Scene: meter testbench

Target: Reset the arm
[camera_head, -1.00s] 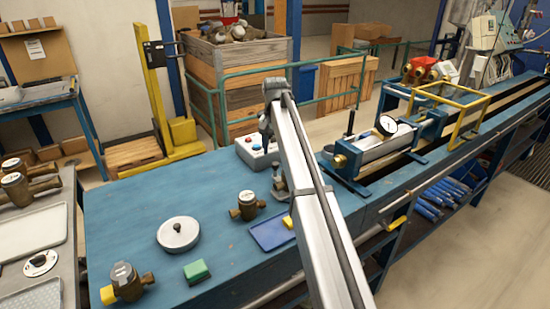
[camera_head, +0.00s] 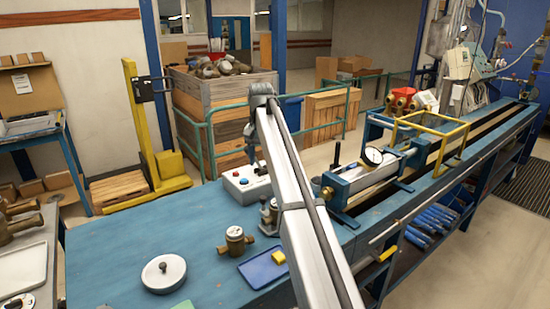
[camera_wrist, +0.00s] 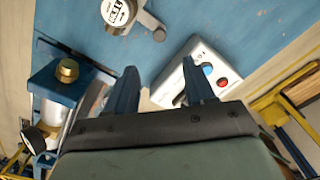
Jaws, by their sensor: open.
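My gripper (camera_wrist: 160,82) is open, with its two dark fingers apart and nothing between them in the wrist view. In the head view my arm's far end hangs above the bench near the white control box (camera_head: 240,186), and the fingers are too small to make out there. The box has red and blue buttons, and shows beyond the fingers in the wrist view (camera_wrist: 211,58). A meter with a white face (camera_wrist: 117,12) lies at the top of the wrist view. My silver arm hides part of the bench.
A test rig with a gauge (camera_head: 373,156) and a yellow frame (camera_head: 452,140) stand to the right. The bench's left part has free room.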

